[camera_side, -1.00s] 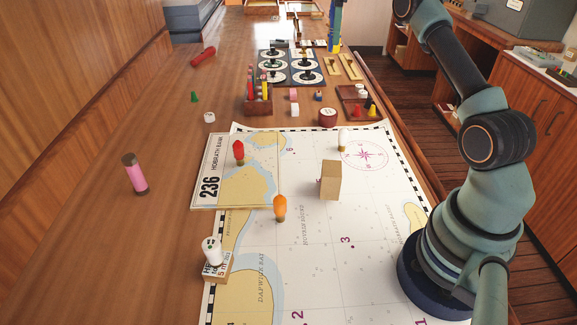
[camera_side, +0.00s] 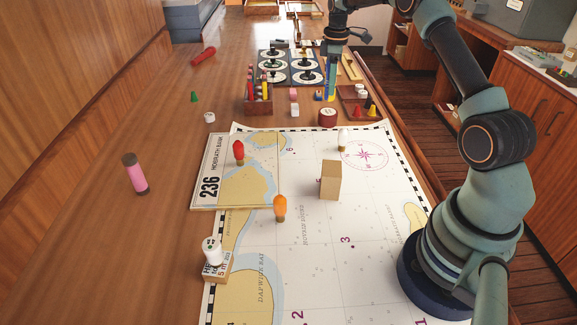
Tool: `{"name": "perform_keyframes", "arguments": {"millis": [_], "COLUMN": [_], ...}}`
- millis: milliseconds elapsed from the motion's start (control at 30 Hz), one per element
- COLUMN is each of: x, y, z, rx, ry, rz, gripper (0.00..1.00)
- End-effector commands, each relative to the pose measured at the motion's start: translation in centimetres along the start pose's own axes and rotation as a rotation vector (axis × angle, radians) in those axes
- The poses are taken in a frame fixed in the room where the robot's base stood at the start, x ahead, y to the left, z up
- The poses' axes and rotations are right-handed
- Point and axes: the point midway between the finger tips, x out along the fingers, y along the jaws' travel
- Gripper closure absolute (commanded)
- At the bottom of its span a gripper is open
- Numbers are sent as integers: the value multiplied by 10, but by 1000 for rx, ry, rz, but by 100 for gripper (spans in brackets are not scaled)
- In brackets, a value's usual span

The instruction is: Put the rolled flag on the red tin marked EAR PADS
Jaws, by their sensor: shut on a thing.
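My gripper (camera_side: 334,58) is at the top of the side view, pointing down. It is shut on a slim upright blue and yellow roll, the rolled flag (camera_side: 331,86). A round dark red tin with a pale top (camera_side: 328,117) stands just beyond the chart's far edge. Its lettering is too small to read. The flag's lower end shows just above the tin in the picture; I cannot tell whether it is over the tin or behind it, and I see no clear contact.
A wooden rack (camera_side: 258,100) stands left of the tin, and a small tray with cones (camera_side: 358,102) stands right. A pad with round dials (camera_side: 290,68) lies behind. The chart (camera_side: 320,255) carries a wooden block (camera_side: 330,180) and several small coloured pieces.

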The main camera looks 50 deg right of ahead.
Motion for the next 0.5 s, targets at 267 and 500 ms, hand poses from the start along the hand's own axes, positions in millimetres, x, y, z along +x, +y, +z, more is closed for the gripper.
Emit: {"name": "perform_keyframes", "arguments": {"millis": [267, 500], "x": [36, 40], "y": [-1, 0], "z": [0, 0], "rx": [0, 0], "ry": [-1, 0], "rz": [-3, 0], "gripper": [100, 100]}}
